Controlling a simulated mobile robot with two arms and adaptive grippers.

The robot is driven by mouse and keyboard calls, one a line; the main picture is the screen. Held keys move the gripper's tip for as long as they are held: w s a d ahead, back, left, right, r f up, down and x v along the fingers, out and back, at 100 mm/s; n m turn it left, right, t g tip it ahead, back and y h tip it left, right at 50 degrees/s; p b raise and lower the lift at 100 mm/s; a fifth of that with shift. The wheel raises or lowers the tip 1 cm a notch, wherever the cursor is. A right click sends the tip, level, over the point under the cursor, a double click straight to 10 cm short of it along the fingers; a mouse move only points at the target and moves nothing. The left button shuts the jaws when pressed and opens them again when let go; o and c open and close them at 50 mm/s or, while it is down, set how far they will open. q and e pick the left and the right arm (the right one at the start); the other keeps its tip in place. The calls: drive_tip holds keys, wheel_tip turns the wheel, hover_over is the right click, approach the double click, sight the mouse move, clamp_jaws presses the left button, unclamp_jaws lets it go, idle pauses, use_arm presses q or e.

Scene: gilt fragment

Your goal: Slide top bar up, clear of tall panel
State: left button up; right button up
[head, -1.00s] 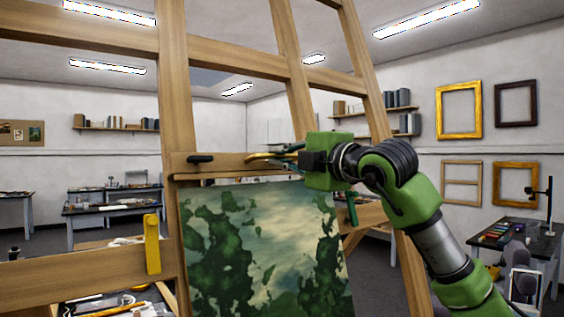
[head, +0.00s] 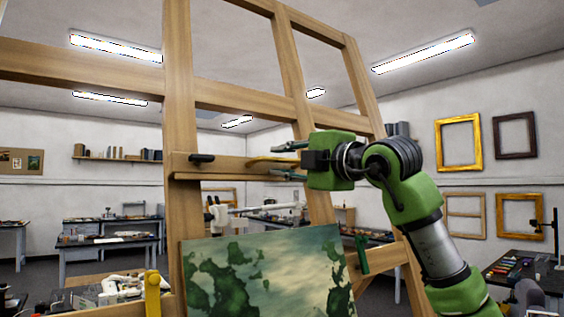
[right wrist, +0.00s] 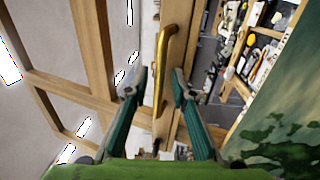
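The top bar (head: 225,168) is a short wooden rail across the easel, with a black knob (head: 201,158) at its left and a brass handle (head: 268,161) on its front. The tall panel (head: 265,275), painted with green foliage and pale sky, stands below it. A clear gap shows between the bar and the panel's upper edge. My right gripper (head: 290,161) is at the handle. In the right wrist view, its open teal fingers (right wrist: 157,85) lie either side of the handle (right wrist: 162,65), with gaps on both sides. My left gripper is out of view.
The wooden easel's fixed crossbeam (head: 240,98) runs above the bar. A green lever (head: 361,254) sits at the right, and a yellow handle (head: 152,296) at lower left. Cluttered worktables (head: 108,243) stand behind.

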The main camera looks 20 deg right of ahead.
drive_tip(key=shift+s, duration=0.1)
drive_tip(key=v, duration=1.1)
drive_tip(key=shift+s+d, duration=0.15)
drive_tip(key=shift+s, duration=0.25)
drive_tip(key=shift+f, duration=0.1)
